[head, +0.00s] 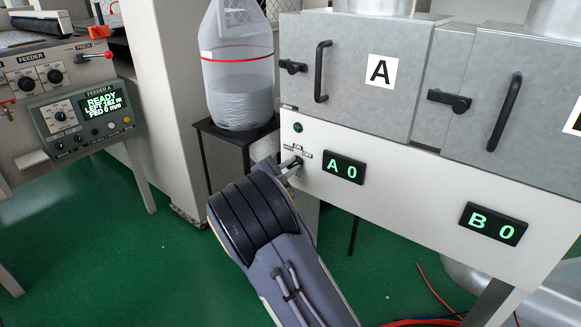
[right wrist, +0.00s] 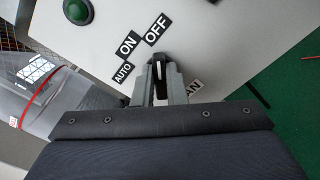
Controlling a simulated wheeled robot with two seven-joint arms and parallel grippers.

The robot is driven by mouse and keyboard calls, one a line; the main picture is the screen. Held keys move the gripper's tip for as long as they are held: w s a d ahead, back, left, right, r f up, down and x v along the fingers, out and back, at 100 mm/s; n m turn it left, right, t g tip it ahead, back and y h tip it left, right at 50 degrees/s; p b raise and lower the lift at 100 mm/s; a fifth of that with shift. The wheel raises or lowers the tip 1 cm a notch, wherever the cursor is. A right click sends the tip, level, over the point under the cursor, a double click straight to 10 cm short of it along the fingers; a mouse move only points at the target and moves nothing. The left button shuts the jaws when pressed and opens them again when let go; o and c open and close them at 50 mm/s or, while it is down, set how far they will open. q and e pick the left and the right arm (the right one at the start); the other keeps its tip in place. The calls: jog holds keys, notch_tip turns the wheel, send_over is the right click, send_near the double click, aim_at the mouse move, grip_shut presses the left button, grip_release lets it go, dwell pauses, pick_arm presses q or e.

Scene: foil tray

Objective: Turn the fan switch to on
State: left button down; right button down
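The fan switch (right wrist: 158,72) is a small black knob with a white line on the white panel. In the right wrist view the labels AUTO, ON and OFF sit around it, and the white line points up, roughly toward OFF. My right gripper (right wrist: 160,76) has a finger on each side of the knob, close against it, and looks shut on it. In the head view my right gripper (head: 293,166) reaches the panel at the switch (head: 299,161), which is mostly hidden by the fingers. My left gripper is not in view.
A green round lamp (head: 298,127) is above the switch, and an A 0 display (head: 344,168) is to its right. Grey cabinet doors with black handles (head: 321,71) are above. A clear container (head: 238,75) stands at left on a black stand. A feeder console (head: 80,120) is far left.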

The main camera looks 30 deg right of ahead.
jog(key=shift+f+m+b, duration=0.25)
jog(key=shift+m+b, duration=0.35)
jog(key=shift+b, duration=0.35)
jog(key=shift+m+b, duration=3.8)
jog(key=shift+b, duration=1.05)
jog(key=c, duration=1.5)
grip_release()
jog(key=shift+o, duration=0.2)
jog(key=p+v, duration=0.1)
jog(key=v, duration=0.7)
jog(key=shift+p, duration=0.4)
